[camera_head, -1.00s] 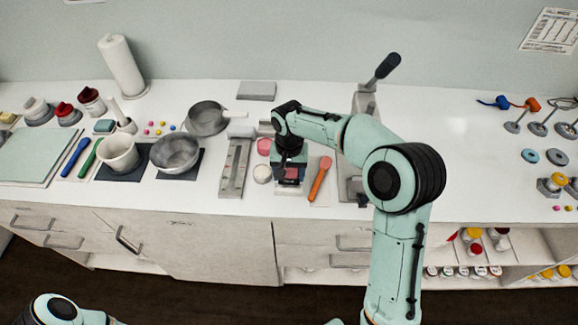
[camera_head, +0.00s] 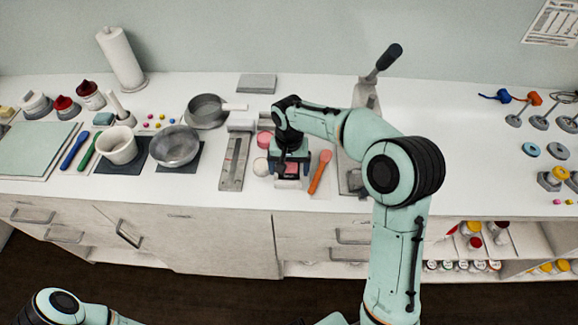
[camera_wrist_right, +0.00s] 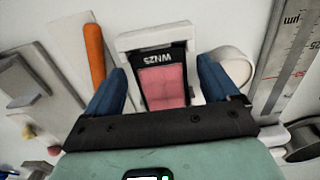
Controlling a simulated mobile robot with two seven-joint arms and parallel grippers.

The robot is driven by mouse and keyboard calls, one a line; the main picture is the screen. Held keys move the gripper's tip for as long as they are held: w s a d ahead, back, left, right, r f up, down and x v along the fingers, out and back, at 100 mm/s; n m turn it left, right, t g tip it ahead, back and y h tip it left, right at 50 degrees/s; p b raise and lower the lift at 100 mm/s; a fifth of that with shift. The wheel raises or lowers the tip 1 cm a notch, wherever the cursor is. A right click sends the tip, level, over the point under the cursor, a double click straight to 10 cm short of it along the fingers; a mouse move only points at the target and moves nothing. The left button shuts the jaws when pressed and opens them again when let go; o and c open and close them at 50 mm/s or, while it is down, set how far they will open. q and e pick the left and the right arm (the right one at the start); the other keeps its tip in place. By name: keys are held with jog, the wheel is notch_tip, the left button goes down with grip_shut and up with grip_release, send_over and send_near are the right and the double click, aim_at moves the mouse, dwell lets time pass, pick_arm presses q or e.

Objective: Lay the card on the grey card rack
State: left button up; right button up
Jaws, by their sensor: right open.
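The card (camera_wrist_right: 163,86) has a black band marked WN25 and a pink patch. In the right wrist view it lies between my right gripper's (camera_wrist_right: 162,76) two blue fingers, with a pale frame-like piece around its top and sides. The right gripper is open, and I cannot tell whether a finger touches the card or frame. In the head view this gripper (camera_head: 290,172) points down near the counter's front edge and partly hides the card. A flat grey slab (camera_head: 257,83) at the back may be the grey card rack. My left gripper is out of view.
A grey gauge block (camera_head: 234,165) lies left of the gripper, and an orange-handled tool (camera_head: 320,172) lies right. A white round pot (camera_wrist_right: 232,66) and a pink round piece (camera_head: 265,139) are close by. A lever device (camera_head: 366,95) stands behind. The counter near the slab looks clear.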

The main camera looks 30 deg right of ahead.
notch_tip(320, 180, up, 13)
jog(key=p, duration=0.1)
jog(key=shift+s+f, duration=0.2)
jog(key=shift+r, duration=0.35)
jog(key=shift+c, duration=1)
jog(key=t+b, duration=0.1)
jog(key=s+h+b, duration=0.1)
jog(key=s+t+b, duration=0.1)
jog(key=b, duration=0.1)
jog(key=shift+a+f+t+h, duration=0.3)
send_over(291, 170)
jog(key=f, duration=0.6)
jog(key=shift+s+a+f, duration=0.1)
jog(key=shift+a+f, duration=0.05)
jog(key=shift+a, duration=0.05)
jog(key=shift+d+f, duration=0.1)
jog(key=shift+f, duration=0.35)
jog(key=x, duration=0.5)
jog(key=shift+f, duration=0.15)
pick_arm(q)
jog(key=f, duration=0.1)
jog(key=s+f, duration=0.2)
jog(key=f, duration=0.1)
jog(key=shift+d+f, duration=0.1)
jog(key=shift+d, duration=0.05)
pick_arm(e)
jog(key=shift+a, duration=0.25)
